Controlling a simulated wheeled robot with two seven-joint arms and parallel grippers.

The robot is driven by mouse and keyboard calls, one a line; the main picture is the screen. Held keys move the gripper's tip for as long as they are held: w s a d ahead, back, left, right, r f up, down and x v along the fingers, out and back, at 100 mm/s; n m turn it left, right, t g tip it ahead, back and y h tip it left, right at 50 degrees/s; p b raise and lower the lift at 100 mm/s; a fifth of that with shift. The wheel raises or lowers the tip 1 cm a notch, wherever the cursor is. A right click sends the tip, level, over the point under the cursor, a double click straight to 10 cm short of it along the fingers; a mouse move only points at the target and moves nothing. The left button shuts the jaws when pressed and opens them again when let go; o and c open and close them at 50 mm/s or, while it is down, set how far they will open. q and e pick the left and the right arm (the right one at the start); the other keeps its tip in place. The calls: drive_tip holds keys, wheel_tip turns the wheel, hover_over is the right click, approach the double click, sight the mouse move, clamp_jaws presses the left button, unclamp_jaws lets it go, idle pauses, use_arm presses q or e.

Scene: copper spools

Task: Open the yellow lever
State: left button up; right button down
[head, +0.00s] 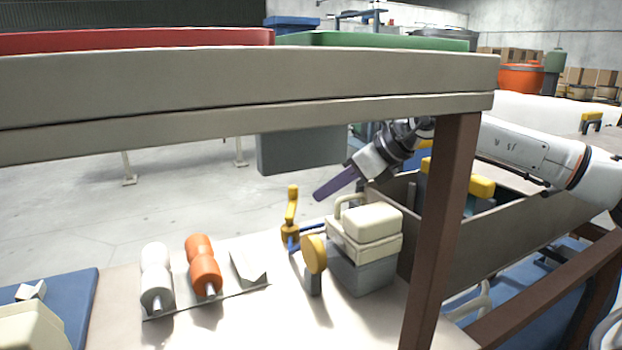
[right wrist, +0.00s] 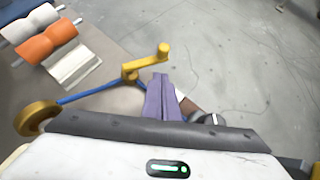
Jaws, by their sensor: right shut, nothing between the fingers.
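The yellow lever (head: 291,211) stands upright near the back edge of the bench, on a yellow base with a blue rod running from it. In the right wrist view the yellow lever (right wrist: 147,62) shows as a cranked bar with a knob at its end, just beyond the fingertips. My right gripper (head: 318,197) has purple fingers, shut and empty, pointing left toward the lever with a small gap in the head view. It also shows in the right wrist view (right wrist: 160,78), close to the lever's base; contact cannot be told. My left gripper is not in view.
A round yellow disc (head: 314,254) stands in front of the lever. A cream box (head: 365,238) is to its right. White (head: 156,274) and orange (head: 204,264) spools lie left. A shelf (head: 250,82) and brown post (head: 440,230) stand in front.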

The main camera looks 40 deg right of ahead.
sight(297, 194)
drive_tip(key=w, duration=0.1)
drive_tip(key=w+p, duration=0.2)
drive_tip(key=shift+a+r, duration=0.25)
drive_tip(key=shift+a, duration=0.15)
drive_tip(key=shift+w+f, duration=0.15)
drive_tip(key=shift+w, duration=0.25)
drive_tip(key=shift+a, duration=0.1)
